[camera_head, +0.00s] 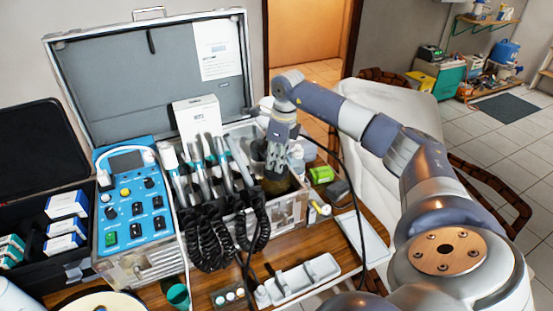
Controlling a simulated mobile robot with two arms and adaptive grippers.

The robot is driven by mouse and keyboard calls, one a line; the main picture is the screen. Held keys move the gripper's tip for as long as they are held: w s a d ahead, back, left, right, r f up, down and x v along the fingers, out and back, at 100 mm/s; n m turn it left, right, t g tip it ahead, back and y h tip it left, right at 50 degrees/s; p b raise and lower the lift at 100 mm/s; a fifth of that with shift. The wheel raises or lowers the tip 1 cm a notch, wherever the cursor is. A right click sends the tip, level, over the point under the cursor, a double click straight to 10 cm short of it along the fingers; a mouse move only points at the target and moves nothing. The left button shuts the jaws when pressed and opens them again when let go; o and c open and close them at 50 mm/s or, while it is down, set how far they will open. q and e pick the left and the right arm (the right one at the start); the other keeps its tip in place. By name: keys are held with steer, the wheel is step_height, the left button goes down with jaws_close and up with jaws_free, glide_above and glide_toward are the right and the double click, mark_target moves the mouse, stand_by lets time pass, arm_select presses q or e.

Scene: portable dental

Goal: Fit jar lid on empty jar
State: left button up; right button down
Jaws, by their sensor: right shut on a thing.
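My right gripper (277,165) points down over the right end of the open metal case. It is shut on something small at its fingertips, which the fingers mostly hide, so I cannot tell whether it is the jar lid. A dark brownish, jar-like shape (276,187) shows just below the fingers. I cannot tell whether they touch. Pale, whitish containers (308,150) stand just right of the gripper, partly hidden by my arm. I cannot pick out the empty jar for certain. My left gripper is not in view.
The metal case (150,65) holds a blue control unit (133,200) and several handpieces with coiled black hoses (215,235). A white tray (300,280), a green cup (178,293) and a green box (321,174) are on the wooden table (335,225). A black case (40,150) stands left.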

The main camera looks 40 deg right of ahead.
steer(key=c, duration=1.4)
jaws_free()
steer(key=shift+r, duration=0.1)
steer(key=r, duration=0.4)
steer(key=s+r, duration=0.1)
steer(key=r, duration=0.6)
steer(key=shift+s+d+r, duration=0.15)
steer(key=shift+d+r, duration=0.2)
steer(key=shift+r, duration=0.05)
steer(key=shift+f, duration=0.1)
